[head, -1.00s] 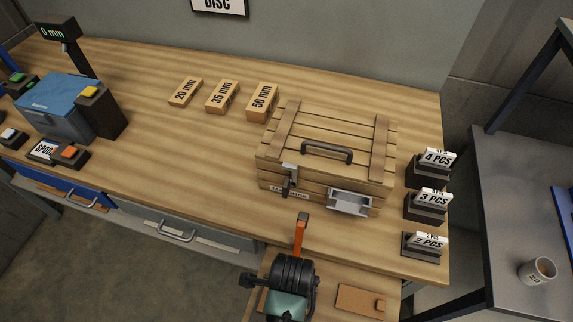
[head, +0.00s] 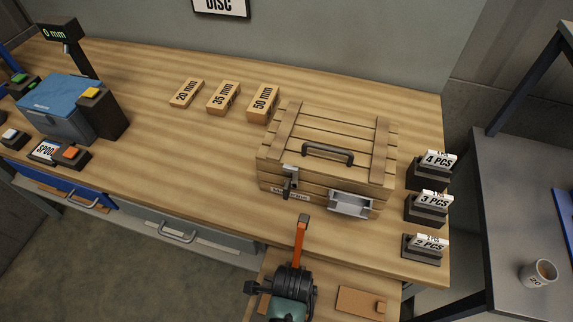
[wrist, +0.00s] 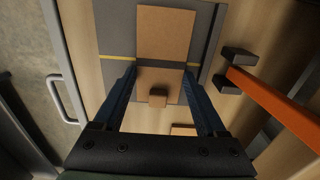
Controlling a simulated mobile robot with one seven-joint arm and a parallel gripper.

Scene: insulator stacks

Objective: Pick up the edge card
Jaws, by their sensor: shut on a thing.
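My gripper (wrist: 159,78) shows in the wrist view with two dark blue fingers. They are shut on the sides of a small tan card (wrist: 145,80) with a raised block on it, which I take to be the edge card. A larger plain tan panel (wrist: 165,33) lies just beyond it, over a grey mat (wrist: 116,35) with a yellow line. In the head view my black and teal wrist (head: 292,283) is at the bottom centre. It hides the fingers and the held card.
An orange lever (head: 301,240) with a black end stands close to my wrist. Another tan card (head: 360,301) with a block lies on the lower board to the right. A wooden crate (head: 325,150) stands behind, with several card holders (head: 427,208) nearby. The bench's middle left is clear.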

